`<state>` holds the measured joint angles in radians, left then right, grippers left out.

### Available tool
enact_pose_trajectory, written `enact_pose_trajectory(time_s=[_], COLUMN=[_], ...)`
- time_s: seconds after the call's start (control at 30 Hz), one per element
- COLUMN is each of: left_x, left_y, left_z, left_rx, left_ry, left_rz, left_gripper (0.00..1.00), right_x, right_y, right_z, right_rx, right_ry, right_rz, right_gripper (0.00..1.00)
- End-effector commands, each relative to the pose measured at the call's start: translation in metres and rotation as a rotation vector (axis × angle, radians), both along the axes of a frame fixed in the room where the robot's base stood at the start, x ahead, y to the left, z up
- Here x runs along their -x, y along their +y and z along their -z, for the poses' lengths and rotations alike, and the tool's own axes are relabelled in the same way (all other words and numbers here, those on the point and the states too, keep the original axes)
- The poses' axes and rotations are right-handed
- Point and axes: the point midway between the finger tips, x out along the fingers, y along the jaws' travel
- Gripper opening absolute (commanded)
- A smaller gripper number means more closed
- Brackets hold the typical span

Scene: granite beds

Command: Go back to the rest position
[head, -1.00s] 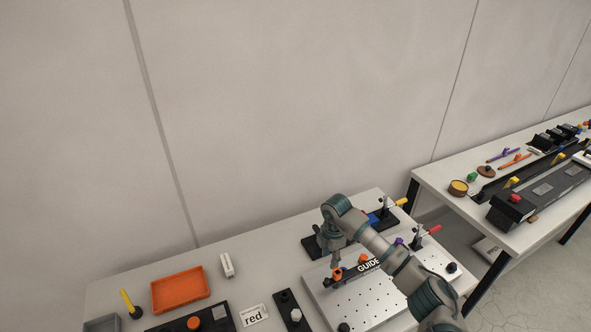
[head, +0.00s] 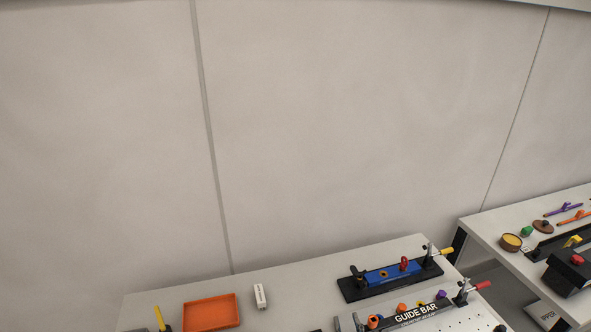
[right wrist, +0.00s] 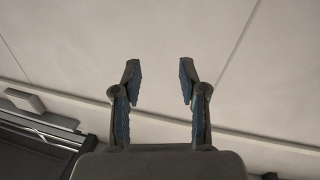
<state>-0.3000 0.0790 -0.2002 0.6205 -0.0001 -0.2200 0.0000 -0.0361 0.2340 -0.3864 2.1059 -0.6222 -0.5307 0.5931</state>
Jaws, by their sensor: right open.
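My right gripper (right wrist: 159,82) shows in the right wrist view with its two fingers apart and nothing between them. A plain pale wall fills the view behind it. My left gripper is not in view.
The near table (head: 290,290) holds an orange tray (head: 211,313), a white block (head: 260,296) and a black fixture with a blue block (head: 392,274). A second table (head: 487,224) stands at the right. The wall area above is clear.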

Motion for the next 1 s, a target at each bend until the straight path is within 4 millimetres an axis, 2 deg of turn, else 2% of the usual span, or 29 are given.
enact_pose_trajectory(time_s=[0.03, 0.1, 0.2, 0.3, 0.5, 0.7, 0.73, 0.8, 1.0], left_x=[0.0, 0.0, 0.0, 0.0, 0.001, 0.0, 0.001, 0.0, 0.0], left_y=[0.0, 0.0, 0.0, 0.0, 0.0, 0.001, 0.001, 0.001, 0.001], left_z=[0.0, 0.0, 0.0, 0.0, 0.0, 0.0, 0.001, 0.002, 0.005], left_rx=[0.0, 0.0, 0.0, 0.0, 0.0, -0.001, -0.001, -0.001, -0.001], left_ry=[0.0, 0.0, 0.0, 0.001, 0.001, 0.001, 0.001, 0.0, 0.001], left_rz=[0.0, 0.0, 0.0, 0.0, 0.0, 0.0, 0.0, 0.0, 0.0], left_gripper=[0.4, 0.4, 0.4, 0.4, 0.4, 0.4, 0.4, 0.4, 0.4], right_x=[0.02, 0.052, 0.1, 0.143, 0.218, 0.287, 0.289, 0.281, 0.273], right_y=[-0.02, -0.043, -0.061, -0.068, -0.072, -0.07, -0.07, -0.069, -0.067], right_z=[0.031, 0.073, 0.118, 0.147, 0.179, 0.192, 0.199, 0.224, 0.292], right_rx=[-0.016, -0.018, -0.007, 0.007, 0.032, 0.056, 0.06, 0.062, 0.066], right_ry=[0.138, 0.339, 0.585, 0.773, 1.057, 1.286, 1.305, 1.307, 1.33], right_rz=[0.072, 0.148, 0.193, 0.195, 0.152, 0.072, 0.064, 0.067, 0.067], right_gripper=[0.42, 0.42, 0.42, 0.42, 0.42, 0.42, 0.42, 0.42, 0.42])
